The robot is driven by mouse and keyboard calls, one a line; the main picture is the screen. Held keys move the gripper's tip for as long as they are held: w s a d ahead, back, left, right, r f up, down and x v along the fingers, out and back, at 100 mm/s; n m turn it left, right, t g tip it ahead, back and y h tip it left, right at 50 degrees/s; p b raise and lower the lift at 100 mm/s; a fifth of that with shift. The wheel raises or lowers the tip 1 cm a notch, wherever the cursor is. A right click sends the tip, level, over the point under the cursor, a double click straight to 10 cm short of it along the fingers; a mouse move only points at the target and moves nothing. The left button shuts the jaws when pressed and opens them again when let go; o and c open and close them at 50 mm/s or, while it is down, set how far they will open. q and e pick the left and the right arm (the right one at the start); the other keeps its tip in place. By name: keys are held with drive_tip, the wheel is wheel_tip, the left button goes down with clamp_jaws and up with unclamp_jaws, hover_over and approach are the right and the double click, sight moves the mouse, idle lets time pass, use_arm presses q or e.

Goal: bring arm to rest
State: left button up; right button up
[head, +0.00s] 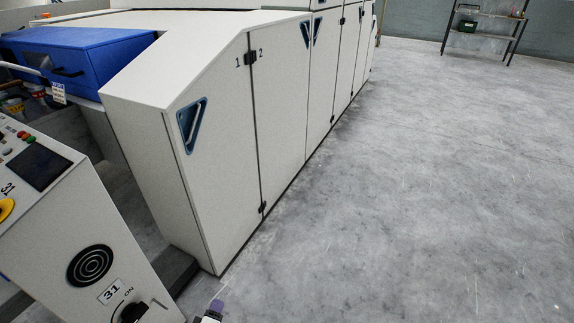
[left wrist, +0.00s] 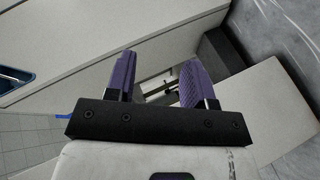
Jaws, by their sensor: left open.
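My right gripper is in neither view.
A long white machine cabinet (head: 281,105) with numbered doors stands left of centre. A control box (head: 75,215) with a screen and knob is at the lower left. A blue cover (head: 80,55) is behind it. Grey floor (head: 430,190) at right is clear up to a shelf rack (head: 485,38).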

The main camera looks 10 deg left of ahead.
use_arm(q)
drive_tip(key=s+d+r+m+g+h+p, duration=0.2)
drive_tip(key=s+d+r+m+g, duration=0.1)
drive_tip(key=r+m, duration=0.35)
drive_tip(key=s+d+r+m+g+h+p, duration=0.3)
drive_tip(key=r+m, duration=0.3)
drive_tip(key=r, duration=0.2)
drive_tip(key=s+d+r+m+g+y+p, duration=0.3)
drive_tip(key=s+r+m+g+p, duration=0.15)
drive_tip(key=s+r+p, duration=2.1)
wheel_tip(320, 180, up, 38)
drive_tip(key=w+p, duration=0.2)
drive_tip(key=p, duration=3.4)
drive_tip(key=shift+a+p, duration=0.15)
drive_tip(key=shift+p, duration=0.2)
